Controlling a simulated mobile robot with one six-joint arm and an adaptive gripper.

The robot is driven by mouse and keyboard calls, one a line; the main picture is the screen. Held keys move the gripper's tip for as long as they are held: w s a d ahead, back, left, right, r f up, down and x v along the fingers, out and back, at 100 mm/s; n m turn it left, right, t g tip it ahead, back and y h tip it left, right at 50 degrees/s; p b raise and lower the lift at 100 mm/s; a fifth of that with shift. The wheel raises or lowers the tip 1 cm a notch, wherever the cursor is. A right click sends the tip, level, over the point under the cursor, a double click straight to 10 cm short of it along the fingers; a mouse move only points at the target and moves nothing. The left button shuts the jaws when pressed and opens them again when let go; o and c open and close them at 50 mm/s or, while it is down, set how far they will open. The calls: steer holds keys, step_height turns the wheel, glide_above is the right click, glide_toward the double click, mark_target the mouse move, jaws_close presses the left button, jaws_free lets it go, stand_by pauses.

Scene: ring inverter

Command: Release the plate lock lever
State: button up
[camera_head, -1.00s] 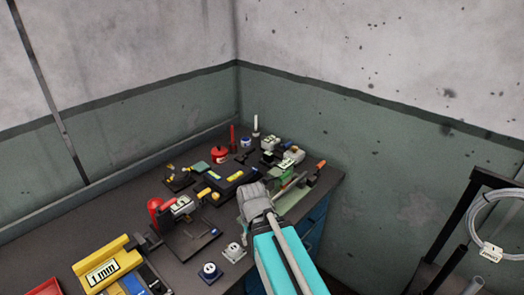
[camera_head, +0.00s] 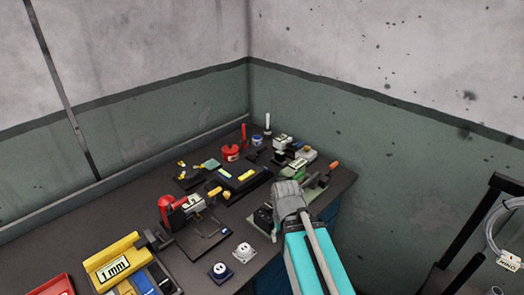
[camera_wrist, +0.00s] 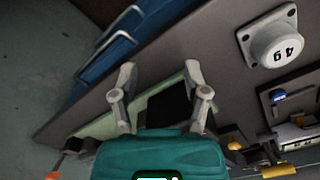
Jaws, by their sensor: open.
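My gripper (camera_head: 290,205) is over the right front part of the workbench. In the wrist view its two fingers (camera_wrist: 160,80) are spread open with nothing between the tips. Below them is a fixture with a pale green plate (camera_wrist: 97,126) and a dark block (camera_wrist: 168,108); my gripper body hides part of it. A lever-like part with an orange tip (camera_head: 334,165) stands at this fixture's far end, and an orange tip (camera_wrist: 55,175) shows at the wrist view's bottom left. I cannot tell for sure which part is the plate lock lever.
A red-handled device (camera_head: 180,207), a black tray (camera_head: 240,182) and a yellow 1 mm box (camera_head: 113,265) are to the left. Walls close off the back.

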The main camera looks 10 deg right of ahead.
step_height(320, 180, up, 10)
steer(key=w+p, duration=0.3)
steer(key=p, duration=0.7)
step_height(320, 180, up, 5)
steer(key=m+t+y+p, duration=0.2)
steer(key=m+t+p, duration=0.15)
steer(key=m, duration=0.75)
glide_above(264, 148)
steer(key=s+d, duration=0.2)
steer(key=s, duration=0.1)
steer(key=shift+w+d+r+g+p, duration=0.1)
steer(key=shift+d+r+g+p, duration=0.1)
steer(key=shift+g+p, duration=0.25)
steer(key=shift+f, duration=0.2)
steer(key=b+x, duration=1.3)
steer(key=shift+w+f, duration=0.1)
steer(key=shift+f, duration=0.1)
